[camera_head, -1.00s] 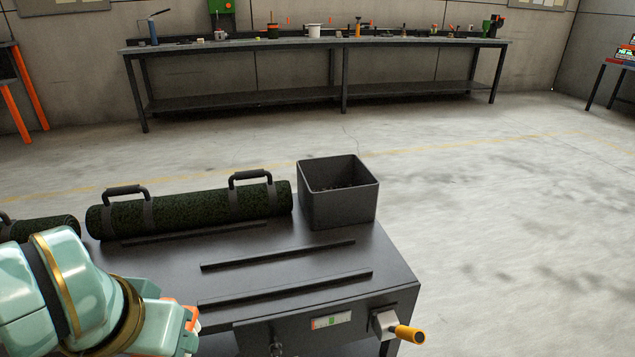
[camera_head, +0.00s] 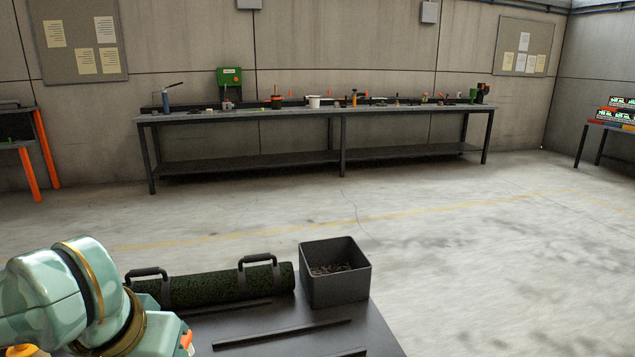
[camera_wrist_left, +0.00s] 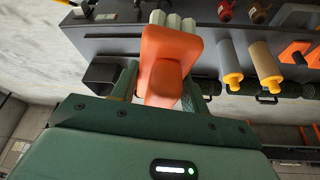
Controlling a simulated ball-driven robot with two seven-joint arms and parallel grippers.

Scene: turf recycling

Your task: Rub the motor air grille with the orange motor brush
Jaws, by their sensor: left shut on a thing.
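The orange motor brush (camera_wrist_left: 172,52) is in the left wrist view, with a broad orange block and several pale bristle tufts at its far end. My left gripper (camera_wrist_left: 160,88) is shut on the brush, one finger on each side of it. In the head view my left gripper (camera_head: 168,345) is at the lower left, partly cut off, with a bit of orange showing at its edge. I cannot make out the motor air grille in either view. My right gripper is in neither view.
A dark table (camera_head: 235,328) stands before me with a rolled turf (camera_head: 215,286) and an open grey bin (camera_head: 335,290). A long workbench (camera_head: 310,113) stands along the far wall. The left wrist view shows yellow-capped cylinders (camera_wrist_left: 232,80). Open floor lies to the right.

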